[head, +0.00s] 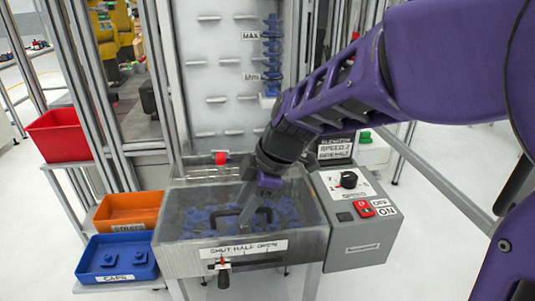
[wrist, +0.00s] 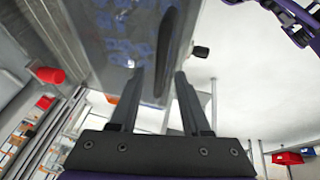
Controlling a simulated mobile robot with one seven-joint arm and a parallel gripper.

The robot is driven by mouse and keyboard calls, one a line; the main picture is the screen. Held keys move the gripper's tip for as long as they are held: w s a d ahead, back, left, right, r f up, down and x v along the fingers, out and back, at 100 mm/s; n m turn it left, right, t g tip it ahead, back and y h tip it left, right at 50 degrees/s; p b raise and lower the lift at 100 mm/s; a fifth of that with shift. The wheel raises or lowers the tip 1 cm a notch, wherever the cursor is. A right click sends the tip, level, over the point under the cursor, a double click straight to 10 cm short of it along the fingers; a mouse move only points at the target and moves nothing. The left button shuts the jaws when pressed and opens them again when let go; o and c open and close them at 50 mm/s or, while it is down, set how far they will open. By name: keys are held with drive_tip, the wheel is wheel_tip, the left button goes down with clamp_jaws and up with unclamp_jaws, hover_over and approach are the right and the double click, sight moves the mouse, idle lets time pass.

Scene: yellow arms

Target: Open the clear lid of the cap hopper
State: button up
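The cap hopper (head: 185,262) is a grey metal box in the head view, with many blue caps inside. Its clear lid (head: 195,200) lies down over the box and looks closed. A dark handle (head: 262,216) sits on the lid, partly behind my gripper. In the wrist view the handle (wrist: 168,50) is a long dark bar. My gripper (head: 250,208) points down at the lid beside the handle. Its two fingers (wrist: 159,74) are apart, and the near end of the handle shows between their tips. I cannot tell whether they touch it.
A control box (head: 355,220) with a dial and red switch adjoins the hopper's right. A slide lever (head: 223,278) is on its front. A red knob (head: 220,158) stands at the back edge. Orange (head: 128,210), blue (head: 118,258) and red bins (head: 60,135) stand left.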

clamp_jaws()
idle(1.3)
